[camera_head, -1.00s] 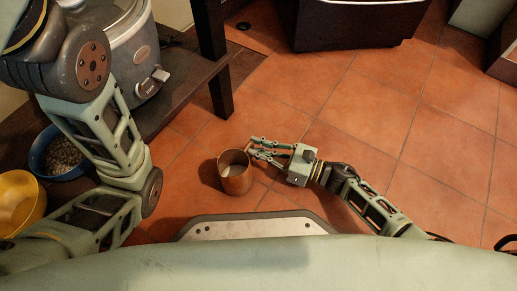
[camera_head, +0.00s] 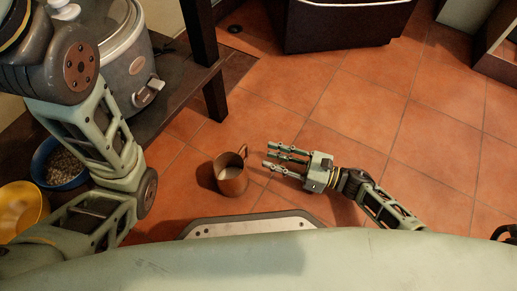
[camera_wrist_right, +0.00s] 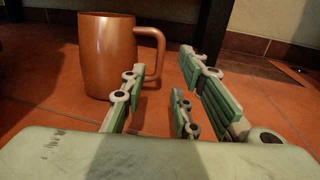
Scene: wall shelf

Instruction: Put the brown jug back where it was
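The brown jug (camera_head: 231,177) stands upright on the tiled floor in the head view, its handle pointing up and to the right. It also shows in the right wrist view (camera_wrist_right: 106,55), with its handle on the right side. My right gripper (camera_head: 275,157) is open and empty, just right of the jug and apart from it. In the right wrist view its spread fingers (camera_wrist_right: 165,90) have nothing between them, and the handle is just beyond them. My left arm (camera_head: 100,150) comes in from the left; its gripper is out of the frame.
A dark wooden shelf (camera_head: 178,95) bears a grey slow cooker (camera_head: 125,60). A blue bowl (camera_head: 45,165) and a yellow bowl (camera_head: 20,208) are at the far left. A dark box (camera_head: 340,28) stands at the back.

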